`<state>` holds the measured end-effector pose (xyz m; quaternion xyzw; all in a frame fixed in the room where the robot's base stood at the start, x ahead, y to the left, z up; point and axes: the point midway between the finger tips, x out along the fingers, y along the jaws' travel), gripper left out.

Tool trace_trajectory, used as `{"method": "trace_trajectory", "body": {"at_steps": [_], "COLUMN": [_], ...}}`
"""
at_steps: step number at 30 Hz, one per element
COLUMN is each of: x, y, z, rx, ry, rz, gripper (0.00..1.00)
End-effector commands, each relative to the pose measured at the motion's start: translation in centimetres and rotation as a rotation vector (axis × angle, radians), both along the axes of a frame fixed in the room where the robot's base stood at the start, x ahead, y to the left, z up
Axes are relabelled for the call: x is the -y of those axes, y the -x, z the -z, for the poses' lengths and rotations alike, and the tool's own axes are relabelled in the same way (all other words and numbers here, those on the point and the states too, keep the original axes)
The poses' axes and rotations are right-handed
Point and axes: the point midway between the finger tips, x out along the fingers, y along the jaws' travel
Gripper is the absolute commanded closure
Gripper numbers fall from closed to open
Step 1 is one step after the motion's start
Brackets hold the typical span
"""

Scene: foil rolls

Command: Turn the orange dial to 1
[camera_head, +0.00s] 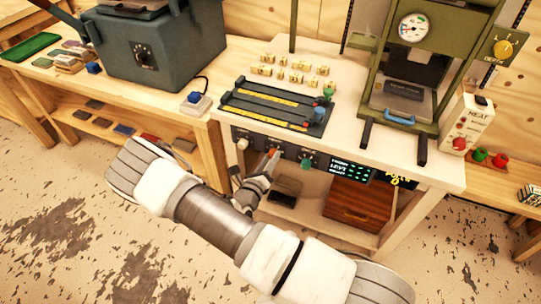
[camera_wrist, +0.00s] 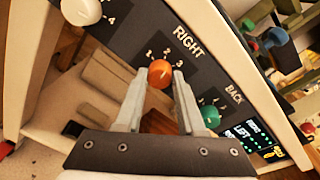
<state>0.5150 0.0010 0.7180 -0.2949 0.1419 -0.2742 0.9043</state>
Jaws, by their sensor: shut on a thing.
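The orange dial (camera_wrist: 160,74) is on the dark front panel, below the word RIGHT in the wrist view, with small numbers 1, 2 and 3 around it. My gripper (camera_wrist: 160,80) has one finger on each side of the dial and is shut on it. I cannot make out which number the dial points to. In the head view the orange dial (camera_head: 273,152) shows as a small spot on the panel under the bench top, at the tip of my gripper (camera_head: 268,162).
A lit display (camera_head: 350,171) is further right on the panel. A wooden drawer box (camera_head: 359,206) stands on the shelf below. A green press (camera_head: 395,90) stands on the bench.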

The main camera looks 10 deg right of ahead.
Motion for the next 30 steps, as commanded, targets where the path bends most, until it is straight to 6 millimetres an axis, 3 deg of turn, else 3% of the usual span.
{"method": "trace_trajectory", "body": {"at_steps": [30], "x": [-0.21], "y": [-0.08], "z": [0.18], "rx": [-0.548], "ry": [0.75], "rz": [-0.002], "gripper": [1.0]}}
